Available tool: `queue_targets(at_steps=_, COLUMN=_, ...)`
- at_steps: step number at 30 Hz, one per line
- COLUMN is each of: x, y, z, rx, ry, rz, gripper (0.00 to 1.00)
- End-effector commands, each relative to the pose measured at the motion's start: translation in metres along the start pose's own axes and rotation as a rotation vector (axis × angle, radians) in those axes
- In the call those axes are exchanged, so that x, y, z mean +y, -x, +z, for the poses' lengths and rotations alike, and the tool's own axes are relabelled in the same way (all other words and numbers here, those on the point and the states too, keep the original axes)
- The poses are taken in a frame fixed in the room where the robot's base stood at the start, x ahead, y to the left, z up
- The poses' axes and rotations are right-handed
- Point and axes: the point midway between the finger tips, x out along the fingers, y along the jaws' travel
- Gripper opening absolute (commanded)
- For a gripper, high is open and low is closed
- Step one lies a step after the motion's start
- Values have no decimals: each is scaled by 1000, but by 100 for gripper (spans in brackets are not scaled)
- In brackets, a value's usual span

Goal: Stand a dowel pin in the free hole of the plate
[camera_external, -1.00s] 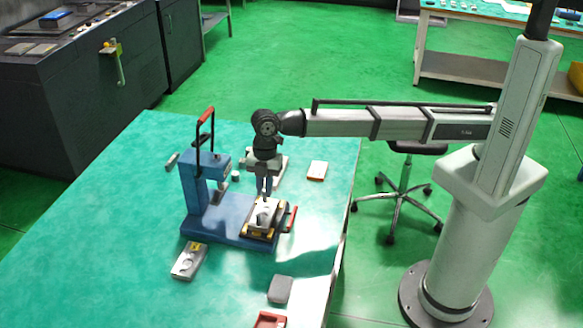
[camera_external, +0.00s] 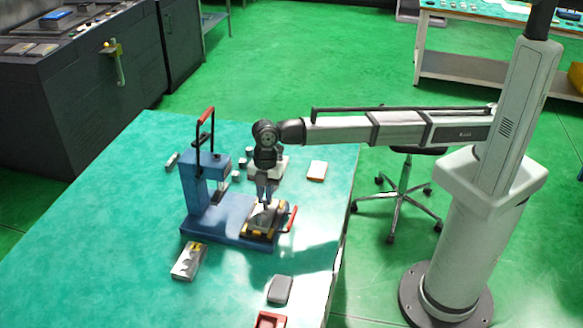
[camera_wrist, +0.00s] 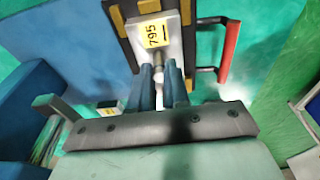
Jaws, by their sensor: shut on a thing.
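The plate is a silver block with a yellow label reading 795 (camera_wrist: 168,45), lying in a dark holder with brass-coloured pads. In the external view the plate (camera_external: 264,216) sits on the blue base of a press. My gripper (camera_external: 264,197) points down just above it. In the wrist view my gripper (camera_wrist: 159,75) has its blue fingers shut on a small metal dowel pin (camera_wrist: 158,73), close to the plate's near edge. The fingers hide most of the pin. I cannot tell whether the pin touches the plate, and I cannot make out the free hole.
The blue press (camera_external: 192,190) with a red-gripped lever stands left of my gripper. A red handle (camera_external: 292,218) sticks out right of the holder. A light block with a yellow mark (camera_external: 188,262) and a grey block (camera_external: 280,290) lie nearer. The left of the green table is clear.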

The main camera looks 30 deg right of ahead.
Motion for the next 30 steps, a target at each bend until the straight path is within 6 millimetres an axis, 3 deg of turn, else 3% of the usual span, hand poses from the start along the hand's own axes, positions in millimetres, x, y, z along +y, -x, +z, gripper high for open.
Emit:
queue_targets(at_steps=14, x=0, y=-4, z=1, rx=0, ry=0, rz=0, gripper=0)
queue_targets(at_steps=15, x=0, y=-4, z=1, rx=0, ry=0, rz=0, gripper=19)
queue_targets(at_steps=21, x=0, y=-4, z=0, rx=0, ry=0, rz=0, gripper=38)
queue_targets(at_steps=24, x=0, y=-4, z=0, rx=0, ry=0, rz=0, gripper=46)
queue_targets(at_steps=30, x=0, y=-4, z=0, rx=0, ry=0, rz=0, gripper=46)
